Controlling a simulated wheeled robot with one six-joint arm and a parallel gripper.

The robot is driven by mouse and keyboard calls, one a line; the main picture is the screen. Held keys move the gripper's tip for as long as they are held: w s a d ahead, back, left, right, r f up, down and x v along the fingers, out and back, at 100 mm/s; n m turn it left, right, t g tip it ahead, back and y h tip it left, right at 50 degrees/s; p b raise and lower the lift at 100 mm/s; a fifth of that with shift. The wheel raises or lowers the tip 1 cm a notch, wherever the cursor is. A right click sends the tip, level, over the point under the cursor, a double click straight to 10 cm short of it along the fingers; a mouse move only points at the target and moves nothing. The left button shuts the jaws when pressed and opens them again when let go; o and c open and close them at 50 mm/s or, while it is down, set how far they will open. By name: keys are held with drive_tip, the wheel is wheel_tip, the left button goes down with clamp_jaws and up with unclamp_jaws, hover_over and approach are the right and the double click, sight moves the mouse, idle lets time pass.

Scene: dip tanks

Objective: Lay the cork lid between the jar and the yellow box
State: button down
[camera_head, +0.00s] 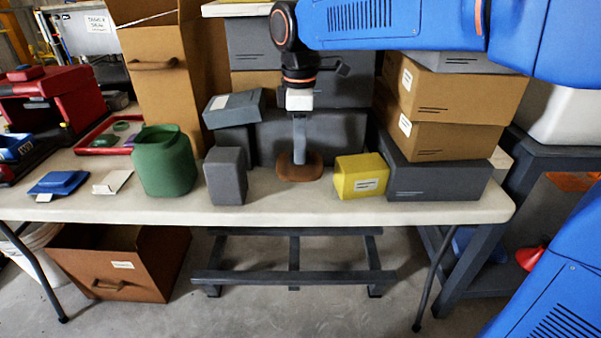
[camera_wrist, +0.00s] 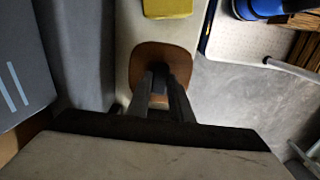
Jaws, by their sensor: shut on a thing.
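The brown cork lid (camera_head: 300,172) is at the middle of the white table, just left of the yellow box (camera_head: 361,177). My gripper (camera_head: 299,158) points down from above and is shut on the lid's upper part. In the wrist view my fingers (camera_wrist: 163,78) cover the middle of the lid (camera_wrist: 148,52), and the yellow box (camera_wrist: 168,8) is apart from it at the top. The green jar (camera_head: 163,162) stands further left, open at the top. I cannot tell whether the lid touches the table.
A dark grey box (camera_head: 226,176) stands between the jar and the lid. Grey boxes (camera_head: 310,138) stand behind the lid. A dark box (camera_head: 438,181) and stacked cardboard boxes (camera_head: 450,97) are right of the yellow box. The table's front edge (camera_head: 290,216) is close.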

sight(300, 168)
drive_tip(key=shift+f, duration=2.9)
drive_tip(key=shift+f, duration=0.1)
drive_tip(key=c, duration=1.6)
unclamp_jaws()
drive_tip(key=shift+a, duration=0.1)
wheel_tip(300, 168, up, 12)
drive_tip(key=shift+r, duration=0.1)
